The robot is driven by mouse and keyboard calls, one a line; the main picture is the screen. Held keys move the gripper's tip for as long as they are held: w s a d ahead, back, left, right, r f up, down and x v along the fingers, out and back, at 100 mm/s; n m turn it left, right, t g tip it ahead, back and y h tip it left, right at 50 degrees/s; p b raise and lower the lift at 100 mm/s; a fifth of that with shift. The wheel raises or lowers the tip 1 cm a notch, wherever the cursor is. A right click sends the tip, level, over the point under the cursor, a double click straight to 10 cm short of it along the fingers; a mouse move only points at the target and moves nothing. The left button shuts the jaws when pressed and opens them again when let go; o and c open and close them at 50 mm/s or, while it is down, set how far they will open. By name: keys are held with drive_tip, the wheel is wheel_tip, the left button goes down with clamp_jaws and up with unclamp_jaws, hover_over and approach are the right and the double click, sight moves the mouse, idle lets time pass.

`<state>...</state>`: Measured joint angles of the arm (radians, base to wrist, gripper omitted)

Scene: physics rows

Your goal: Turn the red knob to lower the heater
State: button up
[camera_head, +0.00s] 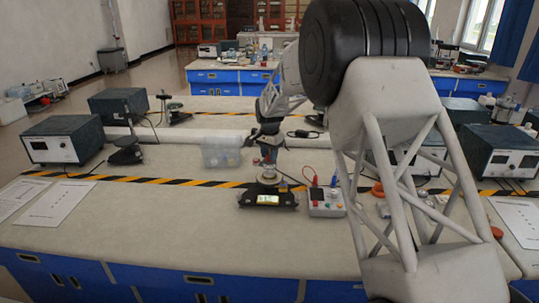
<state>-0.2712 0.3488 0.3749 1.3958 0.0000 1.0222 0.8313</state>
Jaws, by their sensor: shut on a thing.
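My gripper (268,153) is small in the view, at the end of my arm, pointing down over the middle of the bench. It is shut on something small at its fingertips. A spot of red at the fingertips looks like the red knob (263,161), though its shape is too small to make out. Just below is a pale round piece (268,180), behind a black device with a lit yellow-green display (268,198). These look like the heater set-up, but I cannot tell how the parts join.
A grey box (326,203) with coloured buttons and red and blue plugs stands right of the black device. A clear plastic container (221,152) is to the left. Dark instruments (63,140) stand on both sides. The bench's front left is clear apart from papers (57,203).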

drive_tip(key=shift+m, duration=0.9)
drive_tip(key=o, duration=0.9)
drive_tip(key=shift+r, duration=0.1)
drive_tip(key=shift+r, duration=3.85)
